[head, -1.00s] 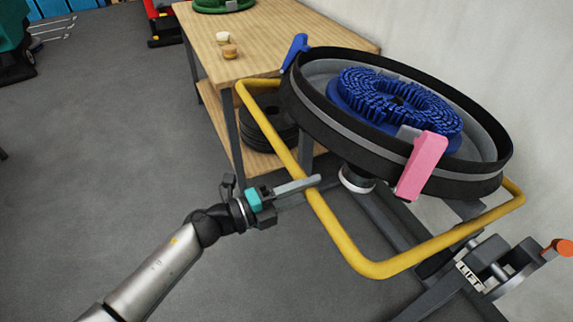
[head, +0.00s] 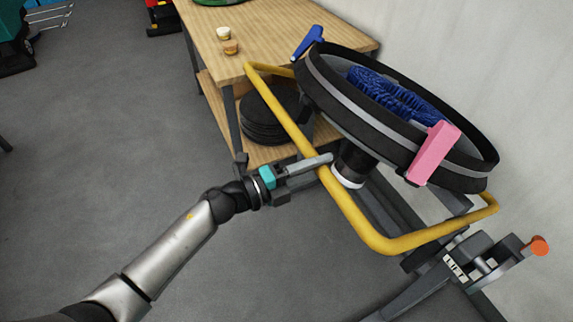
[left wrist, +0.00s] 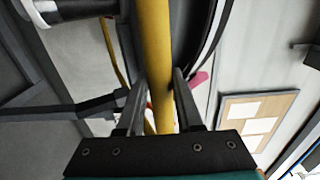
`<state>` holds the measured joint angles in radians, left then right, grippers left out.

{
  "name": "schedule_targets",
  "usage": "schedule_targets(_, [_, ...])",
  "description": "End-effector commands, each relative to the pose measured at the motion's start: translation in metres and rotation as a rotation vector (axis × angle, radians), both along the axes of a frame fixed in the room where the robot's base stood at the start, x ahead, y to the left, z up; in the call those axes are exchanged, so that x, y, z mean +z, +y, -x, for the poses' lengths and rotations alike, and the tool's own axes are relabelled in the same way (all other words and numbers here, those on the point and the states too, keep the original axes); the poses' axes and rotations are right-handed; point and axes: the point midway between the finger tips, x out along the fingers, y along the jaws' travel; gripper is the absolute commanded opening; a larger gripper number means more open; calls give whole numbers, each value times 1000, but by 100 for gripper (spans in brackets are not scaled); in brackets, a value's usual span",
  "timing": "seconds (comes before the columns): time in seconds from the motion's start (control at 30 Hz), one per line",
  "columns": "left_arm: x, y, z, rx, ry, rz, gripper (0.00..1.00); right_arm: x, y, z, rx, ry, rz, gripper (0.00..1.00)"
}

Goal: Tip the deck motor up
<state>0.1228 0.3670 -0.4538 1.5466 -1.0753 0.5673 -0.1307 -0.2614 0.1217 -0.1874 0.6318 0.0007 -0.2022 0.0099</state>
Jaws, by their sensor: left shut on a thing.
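The deck (head: 345,105) is a round black housing with a grey band and a blue brush (head: 390,95) in it. It is tilted on its stand, with its brush side turned up and toward the wall. A yellow bar frame (head: 360,222) runs around its near side. The dark cylinder under the deck, with a pale ring, looks like the motor (head: 352,165). My left gripper (head: 326,162) is shut on the near left run of the yellow bar. The left wrist view shows the bar between its two fingers (left wrist: 160,90). My right gripper is not in view.
A wooden workbench (head: 265,40) stands behind, with black discs (head: 265,115) on its lower shelf. A pink block (head: 433,153) and a blue handle (head: 307,42) are on the deck rim. A lift mechanism (head: 470,260) with an orange knob sits at right.

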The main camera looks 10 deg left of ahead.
Motion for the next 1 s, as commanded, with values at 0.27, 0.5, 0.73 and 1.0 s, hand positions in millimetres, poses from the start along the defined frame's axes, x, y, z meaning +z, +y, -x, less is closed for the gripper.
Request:
schedule_targets(0.27, [24, -10, -8, 0, -4, 4, 0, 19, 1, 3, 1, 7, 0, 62])
schedule_targets(0.5, [51, -28, -20, -1, -4, 4, 0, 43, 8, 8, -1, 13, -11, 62])
schedule_targets(0.73, [61, -37, -26, 0, -2, 5, 0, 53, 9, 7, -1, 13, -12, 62])
schedule_targets(1.0, [59, -37, -26, 0, -1, 3, 0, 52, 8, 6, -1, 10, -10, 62])
